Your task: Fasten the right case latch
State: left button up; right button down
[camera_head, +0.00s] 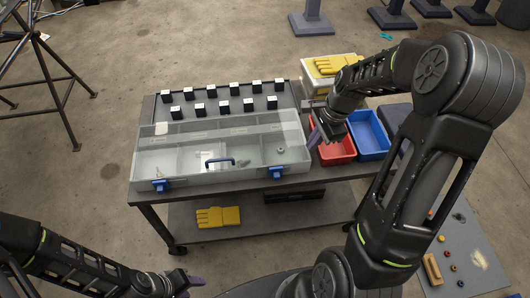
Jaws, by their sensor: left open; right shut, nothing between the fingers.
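A clear plastic case (190,140) with its see-through lid down lies on the table. The right case latch (276,172) is blue and sits on the front edge near the right corner. The left case latch (160,185) is blue, near the left corner. I cannot tell whether either latch is snapped home. My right gripper (316,135) is shut and empty, beside the case's right end, up and right of the right latch. My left gripper (187,283) is open, low in front of the table, away from the case.
Several black blocks with white tops stand on a dark board (148,108) behind the case. A red bin (338,152) and a blue bin (368,137) stand to the right. Yellow gloves (218,216) lie on the lower shelf. A side table (480,235) holds small parts.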

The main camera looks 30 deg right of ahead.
aim_at(276, 175)
jog(key=s+a+m+g, duration=0.1)
jog(key=s+m, duration=0.1)
jog(key=shift+a+r+m+y, duration=0.1)
jog(key=shift+a+m+y, duration=0.2)
jog(key=shift+a+y, duration=0.1)
jog(key=shift+w, duration=0.1)
jog(key=x, duration=0.9)
jog(key=shift+f+b, duration=0.3)
jog(key=shift+b, duration=0.1)
jog(key=a, duration=0.3)
jog(key=shift+w+f+p, duration=0.15)
jog(key=shift+w+p, duration=0.2)
jog(key=shift+w, duration=0.05)
jog(key=shift+w+a, duration=0.15)
jog(key=shift+a, duration=0.35)
